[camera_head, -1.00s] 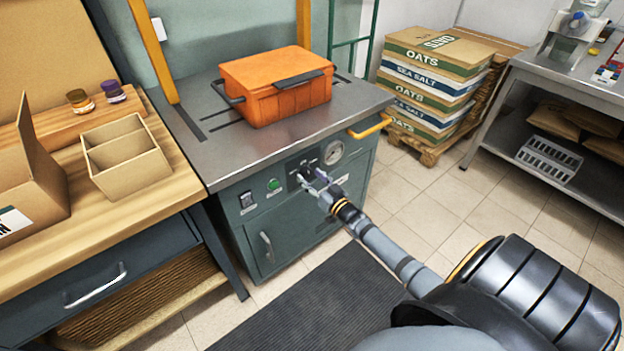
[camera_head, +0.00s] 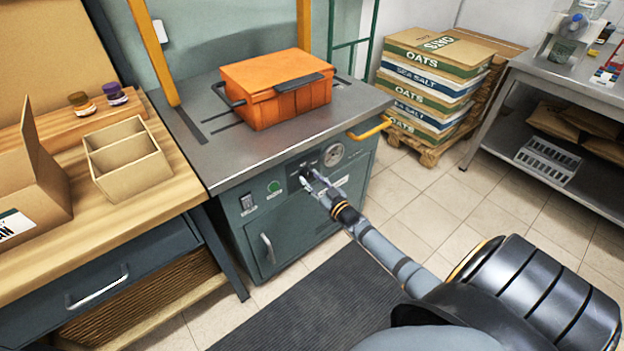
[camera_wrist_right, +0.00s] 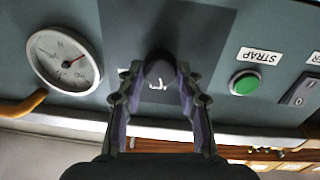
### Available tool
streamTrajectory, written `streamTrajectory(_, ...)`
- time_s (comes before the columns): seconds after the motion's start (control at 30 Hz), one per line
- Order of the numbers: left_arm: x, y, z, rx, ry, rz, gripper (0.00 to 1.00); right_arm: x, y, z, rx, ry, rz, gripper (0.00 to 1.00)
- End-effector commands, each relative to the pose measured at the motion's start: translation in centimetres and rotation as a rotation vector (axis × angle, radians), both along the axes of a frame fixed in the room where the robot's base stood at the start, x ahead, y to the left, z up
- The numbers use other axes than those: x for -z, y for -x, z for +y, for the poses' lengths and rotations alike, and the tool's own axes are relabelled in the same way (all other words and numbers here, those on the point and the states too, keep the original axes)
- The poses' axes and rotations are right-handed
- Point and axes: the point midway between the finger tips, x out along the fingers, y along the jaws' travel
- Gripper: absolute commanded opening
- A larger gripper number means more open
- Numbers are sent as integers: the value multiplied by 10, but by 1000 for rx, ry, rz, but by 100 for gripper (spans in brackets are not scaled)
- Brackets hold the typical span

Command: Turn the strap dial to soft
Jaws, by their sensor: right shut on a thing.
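The strap dial (camera_wrist_right: 158,72) is a dark knob on a dark plate on the front of the green strapping machine (camera_head: 325,230). In the right wrist view my right gripper (camera_wrist_right: 160,80) has its two fingers on either side of the knob, shut on it. In the head view the right gripper (camera_head: 313,182) reaches the panel from the lower right and hides most of the dial. The dial's markings are mostly covered; I cannot read its setting. My left gripper is not in view.
A round gauge (camera_wrist_right: 64,60), a green strap button (camera_wrist_right: 245,83) and a switch (camera_wrist_right: 299,92) flank the dial. A yellow handle (camera_head: 369,128) juts from the machine's corner. An orange crate (camera_head: 278,88) sits on top. A dark mat (camera_head: 300,305) lies in front.

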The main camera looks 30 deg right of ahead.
Motion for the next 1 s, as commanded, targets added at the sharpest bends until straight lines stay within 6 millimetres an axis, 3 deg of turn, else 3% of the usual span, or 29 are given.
streamTrajectory(0.6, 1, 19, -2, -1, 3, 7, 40, 0, 0, -1, 0, 556, -43, 4)
streamTrajectory(1.0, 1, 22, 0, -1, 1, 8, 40, 1, 0, -1, -1, 762, -60, 4)
